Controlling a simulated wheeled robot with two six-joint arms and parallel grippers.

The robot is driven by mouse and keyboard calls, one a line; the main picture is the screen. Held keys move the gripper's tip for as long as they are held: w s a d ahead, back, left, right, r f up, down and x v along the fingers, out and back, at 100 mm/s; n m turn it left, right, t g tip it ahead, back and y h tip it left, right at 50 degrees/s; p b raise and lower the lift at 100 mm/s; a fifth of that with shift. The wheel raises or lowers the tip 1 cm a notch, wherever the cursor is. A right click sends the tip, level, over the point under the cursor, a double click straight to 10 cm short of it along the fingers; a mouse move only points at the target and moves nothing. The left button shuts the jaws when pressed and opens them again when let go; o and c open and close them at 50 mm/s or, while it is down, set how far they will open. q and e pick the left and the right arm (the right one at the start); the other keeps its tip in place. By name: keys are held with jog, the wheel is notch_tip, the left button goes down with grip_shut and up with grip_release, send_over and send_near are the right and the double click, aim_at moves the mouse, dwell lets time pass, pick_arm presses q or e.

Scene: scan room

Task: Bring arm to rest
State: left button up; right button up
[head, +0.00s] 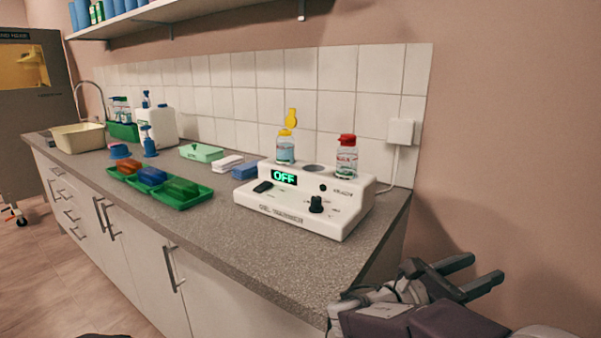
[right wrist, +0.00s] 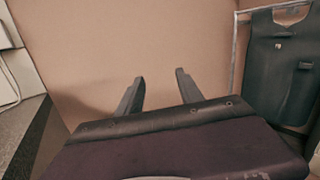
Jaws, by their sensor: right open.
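My right gripper (head: 474,275) is at the lower right of the head view, past the counter's right end and apart from it. Its two dark fingers stand apart with nothing between them. The right wrist view shows the same open fingers (right wrist: 160,92) against the bare wall. My right arm is folded close at the bottom right corner of the head view. My left gripper does not show; only a dark shape at the bottom edge appears, which I cannot identify.
The grey counter (head: 225,228) carries a white gel warmer (head: 345,212) reading OFF, with two bottles in it. Green trays (head: 184,200), a white jug (head: 160,130) and a beige basin (head: 70,141) stand farther left.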

jog(key=s+d+f+m+g+y, duration=0.2)
jog(key=s+f+m+g+y, duration=0.3)
jog(key=f, duration=0.5)
jog(key=s+d+f+m+g+y, duration=0.2)
jog(key=s+f+y, duration=0.1)
jog(key=s+f, duration=0.5)
jog(key=s+a+f+m+g+y, duration=0.1)
jog(key=s+a+f+m+y, duration=0.2)
jog(key=a+f+m+y, duration=0.45)
jog(key=w+a+f+m+t+y, duration=0.35)
jog(key=a+f+m, duration=0.3)
jog(key=a, duration=0.25)
notch_tip(320, 180, up, 30)
jog(key=w+m+p, duration=0.1)
jog(key=w+p, duration=0.1)
jog(key=p, duration=2.7)
jog(key=shift+a+m+p, duration=0.2)
jog(key=shift+m+p, duration=0.15)
jog(key=shift+m, duration=0.05)
jog(key=shift+w, duration=0.1)
